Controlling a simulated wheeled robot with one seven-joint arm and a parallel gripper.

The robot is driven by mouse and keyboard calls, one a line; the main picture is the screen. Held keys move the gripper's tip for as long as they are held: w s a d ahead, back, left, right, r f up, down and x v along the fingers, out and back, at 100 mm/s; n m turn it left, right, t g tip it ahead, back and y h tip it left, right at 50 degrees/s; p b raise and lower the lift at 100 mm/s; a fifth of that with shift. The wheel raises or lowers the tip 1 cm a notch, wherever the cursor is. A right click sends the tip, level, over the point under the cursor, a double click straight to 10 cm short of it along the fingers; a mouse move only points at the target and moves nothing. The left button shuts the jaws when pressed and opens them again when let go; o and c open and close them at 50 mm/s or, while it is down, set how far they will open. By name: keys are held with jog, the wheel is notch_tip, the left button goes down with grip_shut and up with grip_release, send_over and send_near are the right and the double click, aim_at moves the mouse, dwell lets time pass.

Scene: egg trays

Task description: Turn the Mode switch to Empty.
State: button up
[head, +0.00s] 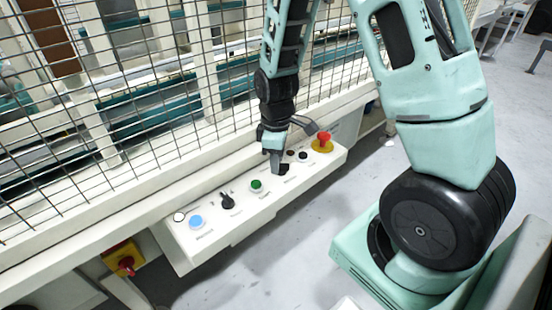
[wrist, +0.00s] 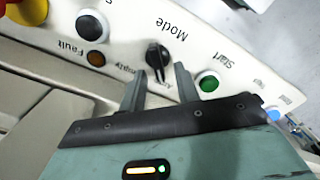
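The Mode switch (wrist: 157,55) is a black rotary knob on the pale control panel (wrist: 212,48), seen upside down in the wrist view. Its handle runs roughly up and down in that picture. Labels, one reading Empty, sit beside its lower end, partly covered by the fingers. My gripper (wrist: 159,72) is open, with one fingertip on each side of the knob's lower end. I cannot tell whether they touch it. In the head view my gripper (head: 276,170) is down at the panel (head: 262,208) and hides the Mode switch.
Close by are the green Start button (wrist: 208,83), the amber Fault lamp (wrist: 96,58) and a black button (wrist: 91,25). A red emergency stop (head: 323,137) stands up at the panel's right end. A black selector (head: 228,200) lies left. Wire mesh (head: 150,100) rises behind the panel.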

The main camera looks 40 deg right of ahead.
grip_shut()
jog(key=shift+r+m+p, duration=0.1)
jog(key=shift+m+p, duration=0.2)
jog(key=shift+w+d+r+m+p, duration=0.1)
jog(key=shift+m+p, duration=0.55)
jog(key=shift+m, duration=0.35)
jog(key=m+p, duration=0.2)
jog(key=m, duration=0.1)
jog(key=m+p, duration=0.1)
jog(key=m, duration=0.1)
jog(key=shift+w+d, duration=0.1)
jog(key=shift+d, duration=0.2)
jog(key=m+p, duration=0.1)
jog(key=m, duration=0.3)
jog(key=shift+d+p, duration=0.2)
jog(key=shift+p, duration=0.1)
jog(key=m, duration=0.1)
jog(key=m+p, duration=0.1)
jog(key=m, duration=0.2)
jog(key=shift+d, duration=0.25)
jog(key=shift+m+p, duration=0.3)
